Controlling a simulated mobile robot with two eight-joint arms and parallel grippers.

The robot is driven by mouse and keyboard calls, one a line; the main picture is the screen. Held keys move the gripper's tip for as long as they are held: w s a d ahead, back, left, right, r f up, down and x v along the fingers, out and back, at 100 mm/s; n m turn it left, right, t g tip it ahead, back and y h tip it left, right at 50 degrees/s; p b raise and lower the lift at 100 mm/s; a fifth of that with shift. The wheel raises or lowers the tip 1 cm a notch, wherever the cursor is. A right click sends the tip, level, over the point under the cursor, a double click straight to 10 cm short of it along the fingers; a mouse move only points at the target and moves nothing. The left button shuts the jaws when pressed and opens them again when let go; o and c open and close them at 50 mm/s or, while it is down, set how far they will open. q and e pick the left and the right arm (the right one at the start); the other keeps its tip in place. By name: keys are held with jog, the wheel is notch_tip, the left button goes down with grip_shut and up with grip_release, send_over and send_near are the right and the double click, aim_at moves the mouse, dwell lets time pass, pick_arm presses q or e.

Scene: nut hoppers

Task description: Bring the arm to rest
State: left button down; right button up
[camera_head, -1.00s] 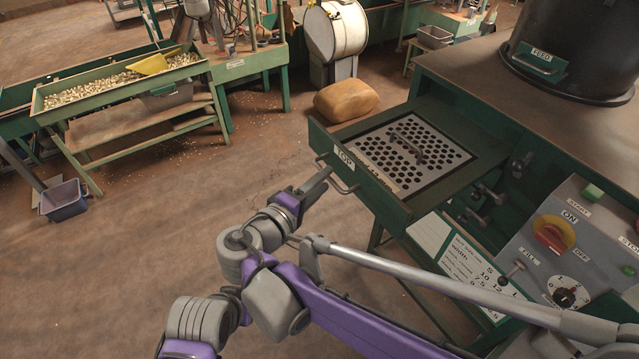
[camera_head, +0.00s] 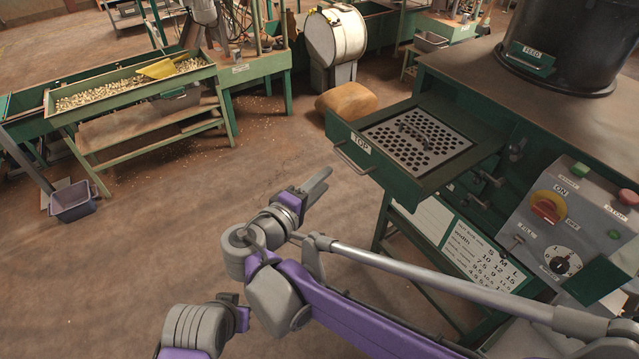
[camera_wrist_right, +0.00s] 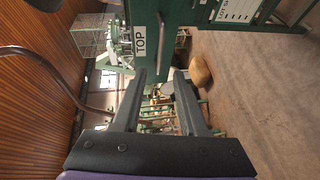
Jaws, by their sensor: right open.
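My right gripper (camera_head: 318,184) is open and empty in the head view, a little in front of and below the green drawer marked TOP (camera_head: 360,144). It is apart from the drawer's handle (camera_head: 352,160). The drawer is pulled out of the green machine and holds a perforated metal plate (camera_head: 420,138). In the right wrist view both fingers (camera_wrist_right: 158,105) are spread with nothing between them. The drawer front with its TOP label (camera_wrist_right: 139,42) shows beyond them.
The machine's control panel (camera_head: 577,215) with knobs and buttons stands at the right. A brown sack (camera_head: 346,100) lies on the floor behind the drawer. A green trough of nuts (camera_head: 105,98) and a grey-purple bin (camera_head: 73,202) are at the left. The middle floor is clear.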

jog(key=shift+w+d, duration=0.1)
jog(key=shift+w, duration=0.1)
jog(key=shift+s, duration=0.1)
jog(key=s+d+f+m+g+y, duration=0.1)
jog(key=s+d+f+m+g, duration=0.25)
jog(key=d, duration=0.55)
jog(key=s+d+f+m+g+y, duration=0.1)
jog(key=s+d+f+g, duration=0.25)
jog(key=d+f, duration=0.35)
jog(key=s+d+f+m+y, duration=0.2)
jog(key=s+m+y, duration=0.1)
jog(key=s, duration=0.4)
jog(key=s+d+f+m+g+y, duration=0.1)
jog(key=s+d+f+m+y, duration=0.1)
jog(key=s, duration=0.5)
jog(key=shift+d+f+m+g+y, duration=0.2)
jog(key=shift+f+m+g+y, duration=0.15)
jog(key=shift+f+m, duration=0.5)
